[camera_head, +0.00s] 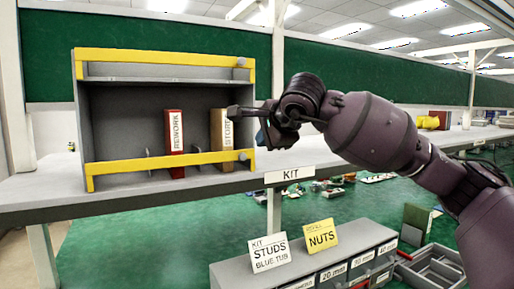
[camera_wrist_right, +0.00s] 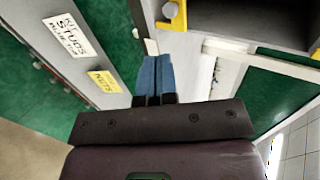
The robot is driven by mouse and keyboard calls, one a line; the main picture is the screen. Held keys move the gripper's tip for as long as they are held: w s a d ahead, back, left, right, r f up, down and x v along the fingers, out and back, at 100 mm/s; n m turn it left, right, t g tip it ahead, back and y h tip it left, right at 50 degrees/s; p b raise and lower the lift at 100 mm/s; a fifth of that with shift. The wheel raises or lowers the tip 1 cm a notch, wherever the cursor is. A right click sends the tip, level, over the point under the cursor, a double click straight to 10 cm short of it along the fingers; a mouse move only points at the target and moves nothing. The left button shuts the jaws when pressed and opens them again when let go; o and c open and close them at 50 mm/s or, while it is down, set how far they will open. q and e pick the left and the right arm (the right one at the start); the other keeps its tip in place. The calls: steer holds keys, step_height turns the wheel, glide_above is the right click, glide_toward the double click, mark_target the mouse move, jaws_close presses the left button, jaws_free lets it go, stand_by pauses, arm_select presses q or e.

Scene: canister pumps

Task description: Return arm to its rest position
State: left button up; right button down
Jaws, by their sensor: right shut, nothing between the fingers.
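My right arm (camera_head: 375,130) reaches in from the right in the head view, raised in front of the shelf bench. Its gripper (camera_head: 264,138) is to the right of the grey shelf unit, above the KIT label, and looks small and partly dark there. In the right wrist view the two blue fingers (camera_wrist_right: 154,75) lie together, shut and with nothing between them. My left gripper is not in view.
The grey shelf unit (camera_head: 125,128) with yellow rails holds a red REWORK binder (camera_head: 175,140) and a tan binder (camera_head: 218,135). Below stands a grey drawer cabinet (camera_head: 235,275) with STUDS (camera_head: 269,253) and NUTS (camera_head: 321,236) cards. Grey bins (camera_head: 435,268) stand at lower right.

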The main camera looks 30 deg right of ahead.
steer(key=shift+v, duration=0.95)
